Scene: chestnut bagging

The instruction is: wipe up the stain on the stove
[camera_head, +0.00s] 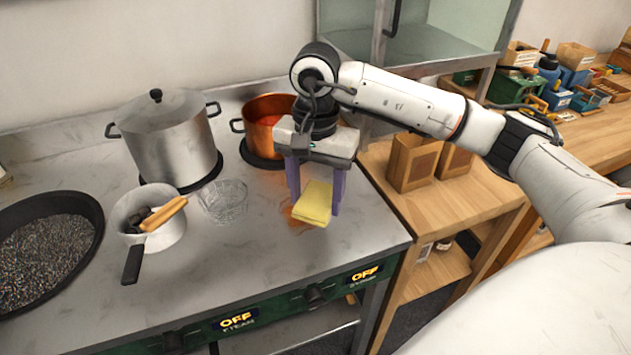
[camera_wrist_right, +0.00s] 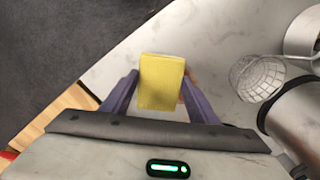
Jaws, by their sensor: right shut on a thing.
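My right gripper (camera_head: 315,192) is shut on a folded yellow cloth (camera_head: 313,203) above the right part of the stove top (camera_head: 245,265). The cloth also shows between the purple fingers in the right wrist view (camera_wrist_right: 161,82). An orange-brown stain (camera_head: 292,216) shows on the stove beside and partly behind the cloth. The cloth hides part of the stain, and I cannot tell whether it touches the surface. My left gripper is not in view.
A copper pot (camera_head: 268,126) stands behind the gripper, and a large lidded steel pot (camera_head: 168,140) is to its left. A glass bowl (camera_head: 224,201), a small saucepan (camera_head: 150,225) and a dark pan (camera_head: 45,250) are further left. Paper bags (camera_head: 414,163) stand on the wooden counter at right.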

